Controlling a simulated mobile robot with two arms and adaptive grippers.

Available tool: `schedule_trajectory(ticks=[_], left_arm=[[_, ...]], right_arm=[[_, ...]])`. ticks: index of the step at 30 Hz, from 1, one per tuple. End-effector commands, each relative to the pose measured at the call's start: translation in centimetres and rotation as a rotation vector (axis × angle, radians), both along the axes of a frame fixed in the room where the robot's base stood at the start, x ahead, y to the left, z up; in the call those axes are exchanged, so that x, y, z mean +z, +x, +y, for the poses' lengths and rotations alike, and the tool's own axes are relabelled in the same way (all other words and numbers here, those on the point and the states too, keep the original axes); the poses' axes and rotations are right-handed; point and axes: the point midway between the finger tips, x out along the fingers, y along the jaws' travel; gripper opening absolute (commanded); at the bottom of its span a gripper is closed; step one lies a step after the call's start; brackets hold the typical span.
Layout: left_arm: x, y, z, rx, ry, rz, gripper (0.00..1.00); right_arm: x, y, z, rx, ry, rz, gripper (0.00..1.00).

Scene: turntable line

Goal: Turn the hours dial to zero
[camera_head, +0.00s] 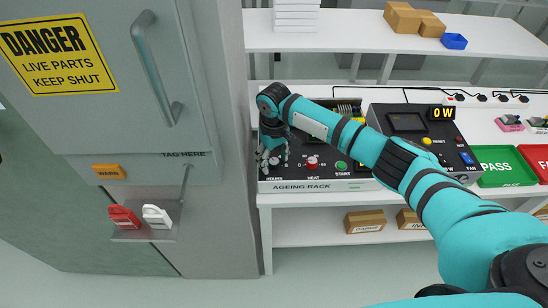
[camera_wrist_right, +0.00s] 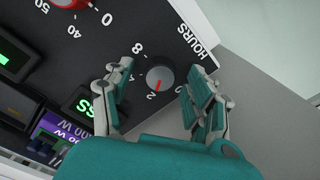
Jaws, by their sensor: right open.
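The hours dial (camera_wrist_right: 160,78) is a small dark round knob on the black ageing rack panel (camera_head: 350,172), above the word HOURS in the head view. In the right wrist view its red mark points toward the 2. My right gripper (camera_wrist_right: 160,70) is open, with one finger on each side of the dial and a visible gap to it. In the head view the right gripper (camera_head: 270,158) is over the panel's left end and hides most of the dial. My left gripper is in neither view.
The red heat dial (camera_head: 312,163) and green start button (camera_head: 341,166) sit right of the hours dial. A grey cabinet (camera_head: 215,120) stands close on the left. A second black tester (camera_head: 425,135), a green tray (camera_head: 503,165) and a red tray (camera_head: 540,160) are further right.

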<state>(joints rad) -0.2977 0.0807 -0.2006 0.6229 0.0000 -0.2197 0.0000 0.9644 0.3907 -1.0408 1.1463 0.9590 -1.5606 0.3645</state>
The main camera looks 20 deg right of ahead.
Motion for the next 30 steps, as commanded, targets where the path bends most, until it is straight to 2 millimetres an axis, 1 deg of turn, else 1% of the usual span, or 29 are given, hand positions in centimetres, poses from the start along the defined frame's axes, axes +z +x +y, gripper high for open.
schedule_trajectory(ticks=[3, 6, 18, 19, 25, 30], left_arm=[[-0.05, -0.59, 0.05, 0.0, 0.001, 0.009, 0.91], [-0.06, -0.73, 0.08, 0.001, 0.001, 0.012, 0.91], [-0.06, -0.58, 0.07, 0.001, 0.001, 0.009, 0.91], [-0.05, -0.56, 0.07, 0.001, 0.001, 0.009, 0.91], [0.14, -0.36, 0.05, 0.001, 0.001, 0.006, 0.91], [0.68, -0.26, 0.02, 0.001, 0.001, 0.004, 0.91]], right_arm=[[-0.04, 0.0, 0.0, 0.0, 0.0, 0.0, 0.57], [-0.03, -0.01, -0.01, 0.0, 0.0, 0.0, 0.56], [0.02, 0.0, -0.02, 0.0, -0.001, 0.0, 0.03], [0.03, 0.0, -0.02, 0.0, -0.001, 0.0, 0.01], [0.08, 0.0, -0.01, 0.013, 0.0, 0.001, 0.01], [0.17, 0.0, -0.02, 0.071, -0.001, 0.001, 0.01]])
